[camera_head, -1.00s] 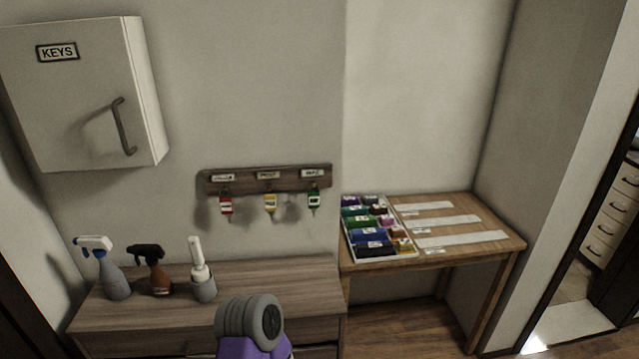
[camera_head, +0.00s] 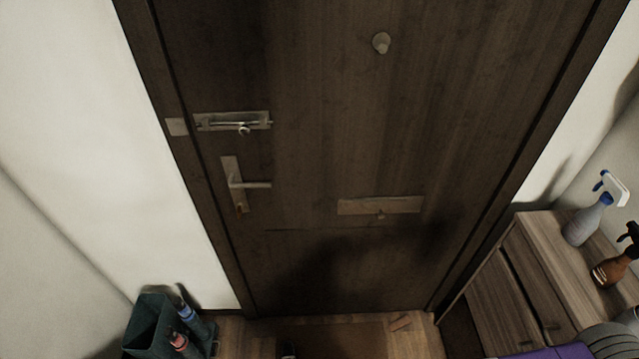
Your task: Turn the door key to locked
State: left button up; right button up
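A dark wooden door (camera_head: 330,150) fills the middle of the head view and looks shut. Its lever handle (camera_head: 250,185) sits on a metal plate on the left side. A small brass-coloured piece, which looks like the key (camera_head: 239,208), is at the bottom of that plate; its turn is too small to tell. A slide bolt (camera_head: 232,121) is mounted above the handle. Neither gripper's fingers show. A grey and purple part of my arm is at the bottom right corner, away from the door.
A wooden cabinet (camera_head: 490,300) with a grey-blue spray bottle (camera_head: 588,222) and a brown one (camera_head: 612,268) stands at the right. A dark bin (camera_head: 150,325) with bottles stands at the lower left. Floor before the door looks mostly clear.

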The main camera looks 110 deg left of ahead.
aim_at(241, 205)
jog(key=u, duration=3.55)
jog(key=k, duration=0.5)
jog(key=u, duration=0.45)
jog(key=i, duration=0.65)
jog(key=z, duration=0.2)
